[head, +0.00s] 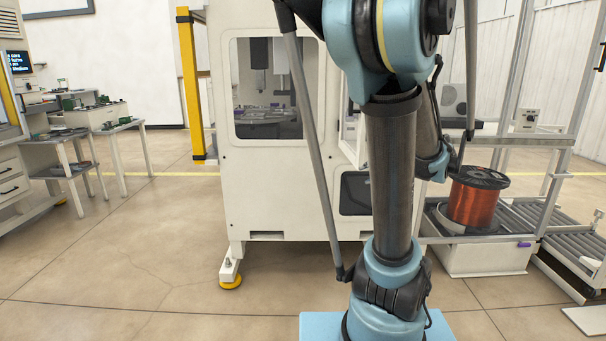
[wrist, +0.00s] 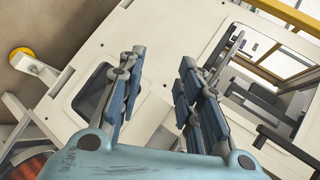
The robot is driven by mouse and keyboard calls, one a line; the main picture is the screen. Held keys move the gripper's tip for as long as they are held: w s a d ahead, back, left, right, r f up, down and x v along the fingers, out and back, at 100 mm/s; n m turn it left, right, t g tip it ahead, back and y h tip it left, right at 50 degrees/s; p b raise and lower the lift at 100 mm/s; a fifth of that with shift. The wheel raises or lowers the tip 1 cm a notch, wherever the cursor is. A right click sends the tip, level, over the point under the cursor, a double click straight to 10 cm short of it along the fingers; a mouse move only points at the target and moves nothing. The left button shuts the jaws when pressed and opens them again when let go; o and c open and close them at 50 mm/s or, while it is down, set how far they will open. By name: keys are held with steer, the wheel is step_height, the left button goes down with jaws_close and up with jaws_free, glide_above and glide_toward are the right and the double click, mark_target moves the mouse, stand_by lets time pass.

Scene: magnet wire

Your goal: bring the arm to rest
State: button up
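My gripper (wrist: 163,62) shows in the wrist view with its two blue-padded fingers spread apart. Nothing is between the fingers. Beyond them is the white face of a machine cabinet (wrist: 160,45), seen tilted. In the head view my arm rises through the middle right of the picture. It covers part of the machine (head: 280,185). The gripper itself cannot be made out in the head view.
A copper wire spool (head: 474,203) with black flanges stands at the right by a roller conveyor (head: 585,235). A metal frame (head: 570,110) rises beside it. Workbenches (head: 120,127) stand far left. The floor (head: 120,260) at the left front is clear.

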steer(key=s+a+f+n+g+h, duration=0.1)
steer(key=s+a+f+n+g, duration=0.1)
steer(key=s+a+f+g, duration=0.3)
steer(key=s+a+f+n+h, duration=0.1)
steer(key=s+a+f+n, duration=0.15)
steer(key=s, duration=0.35)
steer(key=s+d+f+n+g+h, duration=0.1)
steer(key=s+f+n+h, duration=0.1)
steer(key=s, duration=0.3)
steer(key=s+d+f+n+g+h, duration=0.1)
steer(key=s+d+f+n+h, duration=0.1)
steer(key=s, duration=0.4)
step_height(320, 180, down, 3)
steer(key=shift+s+d+r+h, duration=0.15)
steer(key=shift+d+h, duration=0.15)
steer(key=shift+h, duration=0.5)
steer(key=shift+w+f, duration=0.2)
steer(key=shift+w, duration=0.25)
